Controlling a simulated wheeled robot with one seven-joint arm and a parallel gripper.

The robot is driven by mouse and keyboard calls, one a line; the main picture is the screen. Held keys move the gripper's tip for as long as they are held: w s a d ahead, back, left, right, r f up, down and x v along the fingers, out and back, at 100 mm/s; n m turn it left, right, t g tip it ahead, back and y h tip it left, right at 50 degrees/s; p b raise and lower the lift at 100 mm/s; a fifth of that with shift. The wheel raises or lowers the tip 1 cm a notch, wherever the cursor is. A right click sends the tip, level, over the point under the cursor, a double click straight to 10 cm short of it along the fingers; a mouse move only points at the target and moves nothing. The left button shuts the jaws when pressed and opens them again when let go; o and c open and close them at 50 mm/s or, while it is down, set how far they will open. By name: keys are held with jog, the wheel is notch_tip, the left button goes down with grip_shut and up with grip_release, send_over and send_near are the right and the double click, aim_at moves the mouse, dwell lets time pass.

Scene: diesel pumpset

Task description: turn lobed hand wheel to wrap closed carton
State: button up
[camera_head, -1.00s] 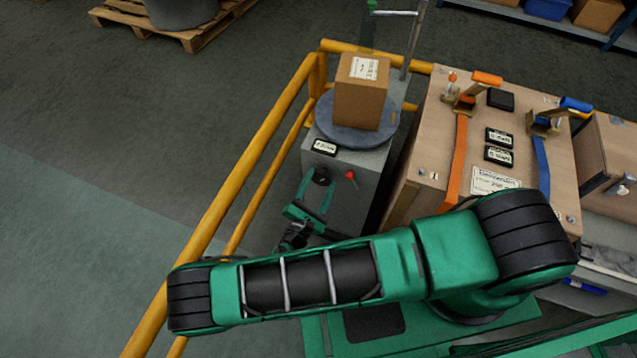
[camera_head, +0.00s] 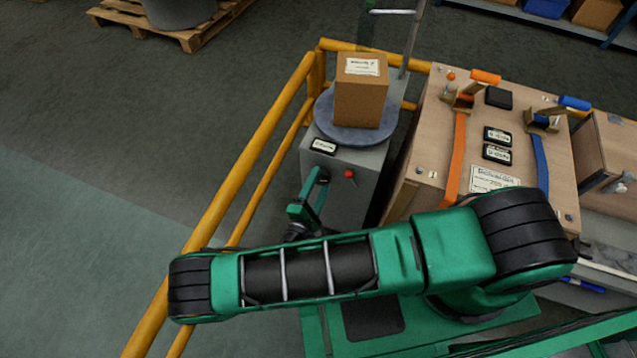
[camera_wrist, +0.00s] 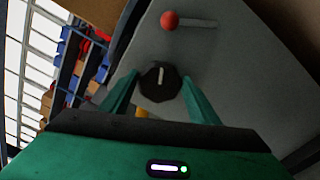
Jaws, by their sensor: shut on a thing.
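The lobed hand wheel (camera_wrist: 160,82) is a black knob with a pale mark, on the grey front of the turntable cabinet. In the wrist view it lies between the two green fingers of my gripper (camera_wrist: 159,92), which is shut on it. In the head view my gripper (camera_head: 318,182) reaches the cabinet front and mostly hides the wheel. No wrap is visible on the carton.
A red-knobbed lever (camera_head: 349,174) is right of the wheel and also shows in the wrist view (camera_wrist: 170,20). Yellow rails (camera_head: 240,175) run along the left. A wooden crate (camera_head: 440,140) with orange and blue straps stands close on the right. Open floor (camera_head: 130,150) lies left of the rails.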

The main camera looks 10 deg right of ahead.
jog(key=shift+s+f, duration=0.1)
jog(key=o, duration=1)
jog(key=v, duration=1)
jog(key=shift+s+a, duration=0.2)
jog(key=shift+s, duration=0.05)
